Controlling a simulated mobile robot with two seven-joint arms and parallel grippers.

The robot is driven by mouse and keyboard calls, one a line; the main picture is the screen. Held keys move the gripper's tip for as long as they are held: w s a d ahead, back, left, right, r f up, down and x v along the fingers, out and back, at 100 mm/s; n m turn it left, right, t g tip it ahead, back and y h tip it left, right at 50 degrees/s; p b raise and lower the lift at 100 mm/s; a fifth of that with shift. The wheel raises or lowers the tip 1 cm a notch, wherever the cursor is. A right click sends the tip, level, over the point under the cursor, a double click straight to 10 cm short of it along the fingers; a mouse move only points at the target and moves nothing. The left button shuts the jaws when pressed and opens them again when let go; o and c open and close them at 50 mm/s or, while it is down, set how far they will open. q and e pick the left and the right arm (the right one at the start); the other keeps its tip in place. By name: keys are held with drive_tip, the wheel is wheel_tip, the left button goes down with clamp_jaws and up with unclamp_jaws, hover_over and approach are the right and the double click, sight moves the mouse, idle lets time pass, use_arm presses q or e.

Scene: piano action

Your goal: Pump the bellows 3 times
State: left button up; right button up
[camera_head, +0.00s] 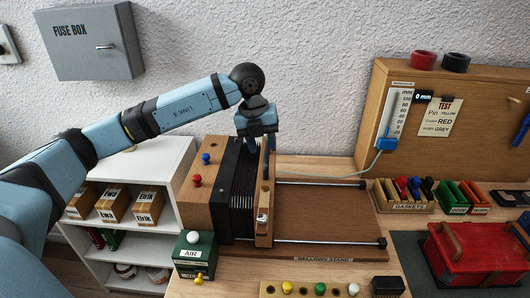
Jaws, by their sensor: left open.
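The bellows (237,195) are black and pleated, and stand on the wooden bellows stand (325,215). A fixed wooden block (197,212) is on their left side. An upright wooden end board (264,205) is on their right side. The pleats look pressed close together, with the end board near the left end of two metal rails. My left gripper (258,146) is open and points down at the top of the end board. The jaws partly hide the board's top edge, and I cannot tell whether they touch it. My right gripper is not in view.
A green AIR box (193,256) with a white knob stands at the front left. A wooden gauge panel (430,92) reading 0 mm is at the back right. A red box (475,258) and trays of small parts are at the right. The stand right of the end board is clear.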

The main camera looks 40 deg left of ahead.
sight(266, 157)
use_arm(q)
drive_tip(key=shift+w+d+f, duration=0.1)
drive_tip(key=shift+d+f, duration=0.05)
drive_tip(key=shift+f, duration=0.6)
drive_tip(key=shift+w+d+f, duration=0.1)
drive_tip(key=shift+f, duration=0.65)
drive_tip(key=shift+c, duration=0.2)
clamp_jaws()
drive_tip(key=shift+d, duration=0.1)
drive_tip(key=w+d, duration=0.6)
drive_tip(key=d, duration=0.4)
drive_tip(key=w+d, duration=0.6)
drive_tip(key=d, duration=0.4)
drive_tip(key=shift+w+d+b, duration=0.2)
drive_tip(key=shift+w+b, duration=0.1)
drive_tip(key=shift+o, duration=0.2)
unclamp_jaws()
